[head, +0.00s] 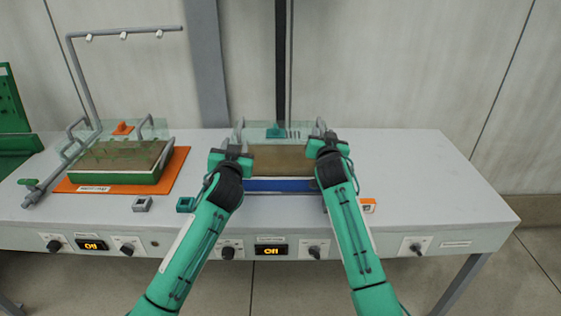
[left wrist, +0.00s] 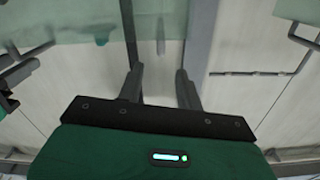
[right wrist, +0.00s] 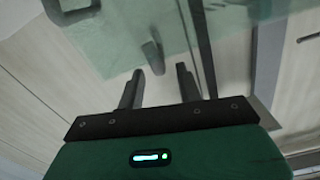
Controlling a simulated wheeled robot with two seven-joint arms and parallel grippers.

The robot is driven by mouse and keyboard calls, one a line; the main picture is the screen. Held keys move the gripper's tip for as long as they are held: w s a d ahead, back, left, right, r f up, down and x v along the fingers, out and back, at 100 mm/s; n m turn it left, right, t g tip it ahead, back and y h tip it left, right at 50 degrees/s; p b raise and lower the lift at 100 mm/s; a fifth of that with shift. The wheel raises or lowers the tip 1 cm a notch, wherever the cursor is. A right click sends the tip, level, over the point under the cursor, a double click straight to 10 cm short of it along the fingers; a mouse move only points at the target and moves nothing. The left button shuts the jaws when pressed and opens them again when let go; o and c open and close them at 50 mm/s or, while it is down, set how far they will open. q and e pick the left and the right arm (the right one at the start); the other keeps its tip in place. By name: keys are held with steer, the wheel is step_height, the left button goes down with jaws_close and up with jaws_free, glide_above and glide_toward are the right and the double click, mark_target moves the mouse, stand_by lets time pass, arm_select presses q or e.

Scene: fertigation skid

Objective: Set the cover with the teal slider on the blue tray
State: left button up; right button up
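The blue tray (head: 278,186) with a brown surface stands in the middle of the bench. The clear cover (head: 262,133) with the teal slider (head: 276,132) shows at the tray's rear; I cannot tell whether it touches the tray. My left gripper (head: 234,143) is at the cover's left side, and my right gripper (head: 324,134) at its right side. In the wrist views the fingers of both stand apart, with a grey handle just ahead of them, at the left (left wrist: 160,45) and at the right (right wrist: 152,57). My grippers partly hide the tray's sides.
A green tray (head: 120,179) with an orange slider (head: 122,128) stands on an orange mat (head: 178,172) at the left, near a grey pipe frame (head: 84,85). The bench's right side is clear.

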steer(key=s, duration=0.6)
stand_by(0.3)
